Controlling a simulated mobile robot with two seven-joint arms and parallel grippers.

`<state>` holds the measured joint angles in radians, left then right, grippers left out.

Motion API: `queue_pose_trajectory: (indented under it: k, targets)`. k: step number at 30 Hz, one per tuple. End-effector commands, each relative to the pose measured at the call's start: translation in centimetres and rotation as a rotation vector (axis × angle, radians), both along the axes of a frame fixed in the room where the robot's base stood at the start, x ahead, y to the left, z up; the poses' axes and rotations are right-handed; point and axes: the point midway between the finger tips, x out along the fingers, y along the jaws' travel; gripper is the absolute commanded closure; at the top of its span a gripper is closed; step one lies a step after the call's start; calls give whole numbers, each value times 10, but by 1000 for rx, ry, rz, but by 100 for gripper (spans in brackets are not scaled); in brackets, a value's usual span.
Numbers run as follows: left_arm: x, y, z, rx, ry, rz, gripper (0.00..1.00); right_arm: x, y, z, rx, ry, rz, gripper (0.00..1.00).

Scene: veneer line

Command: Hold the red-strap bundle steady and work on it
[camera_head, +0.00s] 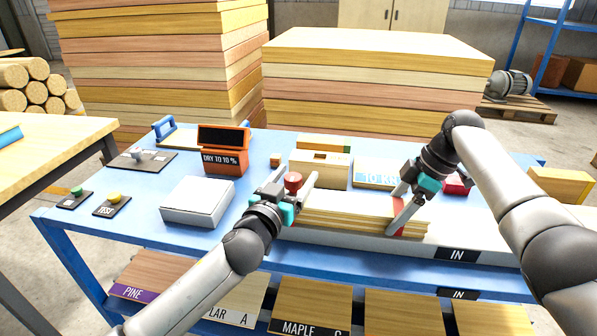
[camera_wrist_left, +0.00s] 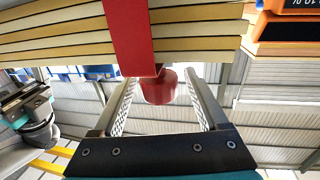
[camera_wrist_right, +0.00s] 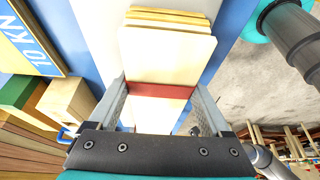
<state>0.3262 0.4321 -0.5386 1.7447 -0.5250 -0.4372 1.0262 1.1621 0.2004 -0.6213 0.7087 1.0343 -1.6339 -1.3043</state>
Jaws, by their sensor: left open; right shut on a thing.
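The bundle (camera_head: 345,218) is a stack of pale veneer sheets lying on the blue table's front edge. A red strap (camera_wrist_right: 163,90) crosses it between my right gripper's fingers, and red strap also shows in the left wrist view (camera_wrist_left: 131,35). My right gripper (camera_head: 398,208) is shut on the bundle at its right part, one finger on each side. My left gripper (camera_head: 296,180) is open at the bundle's left end. A red rounded piece (camera_wrist_left: 159,88) shows between its fingers; I cannot tell whether they touch it. My left gripper hides part of the bundle's left end.
A white box (camera_head: 197,203) and an orange "DRY TO 10 %" display (camera_head: 225,162) stand left. A wooden box (camera_head: 320,168), a "10 KN" plate (camera_head: 376,176) and a red block (camera_head: 456,184) are behind the bundle. Tall board stacks (camera_head: 375,85) stand behind the table. Free blue surface shows front left.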

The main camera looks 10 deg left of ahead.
Motion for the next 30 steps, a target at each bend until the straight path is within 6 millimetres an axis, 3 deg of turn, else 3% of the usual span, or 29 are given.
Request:
queue_pose_trajectory:
  k: [7,18,30]
  targets:
    - [19,-4,0,0,0,-1,24,-2,-1,-6,-6,11,0,100]
    - [21,-5,0,0,1,-1,25,-2,-1,-6,-5,11,-1,100]
    - [21,-5,0,0,1,-1,70,-2,-1,-6,-5,12,-2,100]
